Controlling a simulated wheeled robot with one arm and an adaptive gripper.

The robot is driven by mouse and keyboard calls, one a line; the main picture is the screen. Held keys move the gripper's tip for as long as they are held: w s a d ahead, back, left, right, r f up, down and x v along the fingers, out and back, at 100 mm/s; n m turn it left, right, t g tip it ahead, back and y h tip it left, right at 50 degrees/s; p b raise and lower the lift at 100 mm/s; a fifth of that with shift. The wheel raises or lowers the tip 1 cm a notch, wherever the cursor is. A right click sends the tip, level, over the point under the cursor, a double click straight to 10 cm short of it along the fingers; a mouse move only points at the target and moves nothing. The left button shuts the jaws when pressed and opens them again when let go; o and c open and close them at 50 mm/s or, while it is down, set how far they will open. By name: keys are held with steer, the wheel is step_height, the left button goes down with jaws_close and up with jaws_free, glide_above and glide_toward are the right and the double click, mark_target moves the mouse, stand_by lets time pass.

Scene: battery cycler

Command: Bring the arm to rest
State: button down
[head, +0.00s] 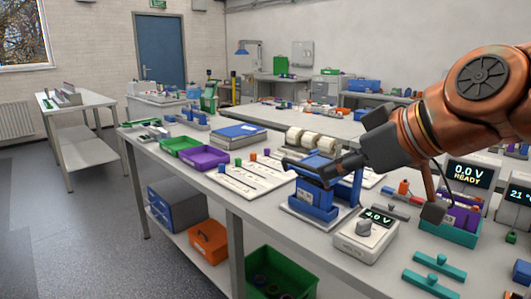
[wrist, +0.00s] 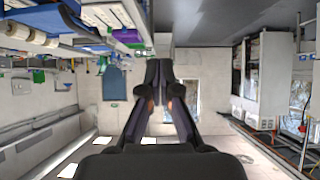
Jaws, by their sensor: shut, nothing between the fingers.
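My arm reaches in from the right in the head view, copper coloured with a dark wrist. My gripper (head: 326,179) is at the left end of the arm, close to the top of a blue fixture (head: 312,199) on the bench; I cannot tell whether they touch. In the wrist view my gripper (wrist: 158,75) has its dark fingers together, with nothing seen between them. The wrist view shows the room turned upside down, with a blue door (wrist: 117,83) far off.
The bench (head: 262,208) carries a meter reading 4.0 V (head: 366,232), a green tray (head: 181,145), a purple tray (head: 204,158) and teal holders (head: 433,283). A display reading 0.0 V (head: 468,178) stands at the right. Open floor (head: 90,240) lies at the left.

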steer(key=s+d+f+m+g+h+p, duration=0.3)
steer(key=s+d+f+m+g+p, duration=0.1)
steer(key=s+f+p, duration=0.4)
steer(key=s+d+f+m+g+h+p, duration=0.4)
steer(key=s+f+p, duration=0.3)
steer(key=s, duration=0.5)
steer(key=shift+f+m+g+p, duration=0.4)
steer(key=shift+f+g, duration=0.4)
steer(key=shift+f, duration=0.15)
steer(key=c, duration=1.9)
jaws_free()
